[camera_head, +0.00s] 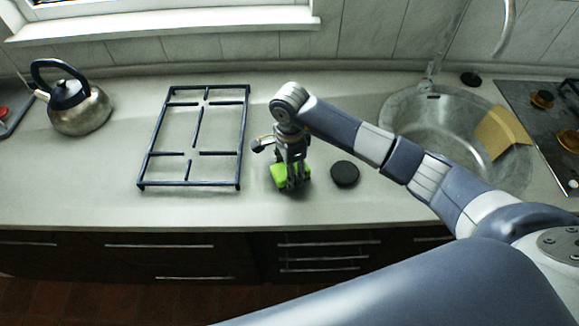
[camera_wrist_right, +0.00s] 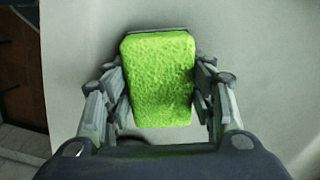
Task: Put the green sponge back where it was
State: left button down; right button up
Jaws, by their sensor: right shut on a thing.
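The green sponge (camera_head: 277,174) is at the front middle of the counter, between the pan grate and a black disc. My right gripper (camera_head: 291,180) points down over it, with its fingers on the sponge's sides. In the right wrist view the bright green sponge (camera_wrist_right: 158,80) fills the space between the two fingers of the right gripper (camera_wrist_right: 160,95), which is shut on it. A dark edge shows along the sponge's far side. I cannot tell whether the sponge rests on the counter or is just above it. My left gripper is not in view.
A black pan grate (camera_head: 241,135) lies left of the sponge, and a kettle (camera_head: 85,110) stands further left. A black disc (camera_head: 344,174) lies close on the right. A round sink (camera_head: 425,115) with a tan board (camera_head: 500,132) is at right. The counter's front edge is near.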

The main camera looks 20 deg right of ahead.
jog(key=shift+f, duration=0.25)
jog(key=o, duration=1.1)
jog(key=shift+r, duration=0.1)
jog(key=shift+r, duration=0.15)
jog(key=shift+r, duration=0.2)
notch_tip(320, 180, up, 10)
jog(key=b, duration=0.3)
jog(key=shift+r+b, duration=0.25)
jog(key=shift+b, duration=0.1)
jog(key=shift+r, duration=0.55)
